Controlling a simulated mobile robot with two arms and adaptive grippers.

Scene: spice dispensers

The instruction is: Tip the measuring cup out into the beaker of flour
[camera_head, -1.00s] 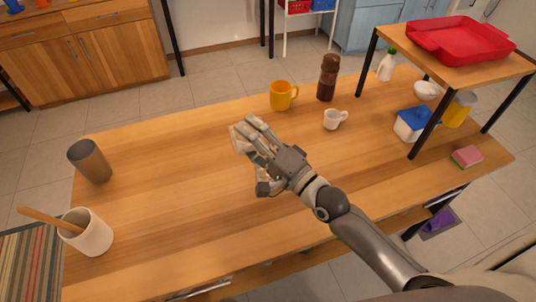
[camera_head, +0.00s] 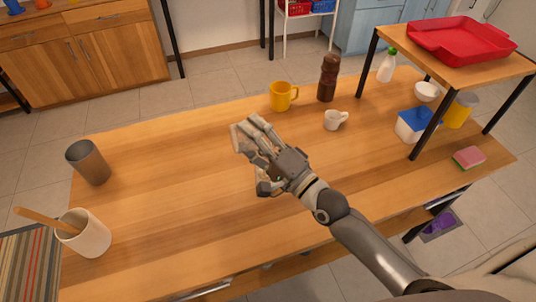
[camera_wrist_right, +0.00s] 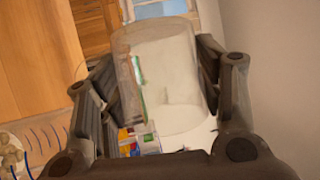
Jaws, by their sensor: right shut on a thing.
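My right gripper (camera_head: 257,155) is over the middle of the table, shut on a clear, see-through vessel, which I take to be the measuring cup (camera_wrist_right: 160,75). In the right wrist view the cup lies between the dark fingers and looks pale inside; I cannot tell how much it holds. In the head view the hand hides most of the cup, and only a pale bit shows at the fingertips. I cannot make out a beaker of flour; it may be hidden behind the hand. My left gripper is not in view.
A yellow mug (camera_head: 283,97), a brown bottle (camera_head: 328,78) and a small white cup (camera_head: 334,120) stand behind the hand. A raised shelf (camera_head: 450,72) is at the right. The table's left-centre is clear.

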